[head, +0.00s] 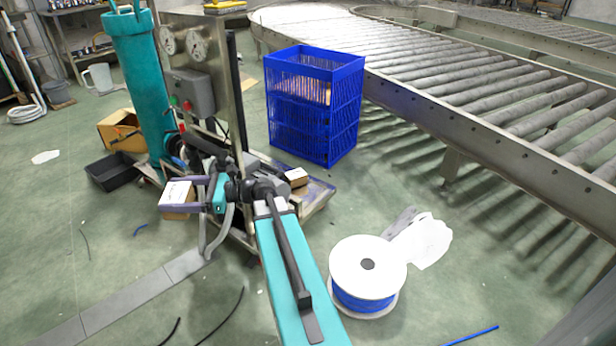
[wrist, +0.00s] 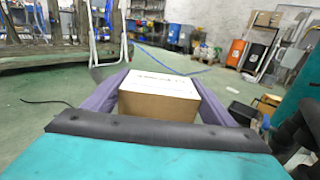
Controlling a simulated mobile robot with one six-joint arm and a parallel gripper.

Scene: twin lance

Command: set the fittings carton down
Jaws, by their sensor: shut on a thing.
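The fittings carton (wrist: 160,98) is a small brown cardboard box with a white top. In the wrist view it sits between the two purple fingers of my gripper (wrist: 155,92), which are shut on its sides. In the head view the carton (head: 177,200) is at the left end of my arm, and my gripper (head: 190,195) holds it roughly level. It appears above the green floor, to the left of the wheeled cart. The carton's underside is hidden, so its height cannot be told.
A cart (head: 315,197) carries another small carton (head: 296,177). A blue crate (head: 314,107) stands by the roller conveyor (head: 480,115). A cable reel (head: 367,268) lies at the right. A black tray (head: 112,172) and an open box (head: 118,131) are at the left. Cables cross the floor.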

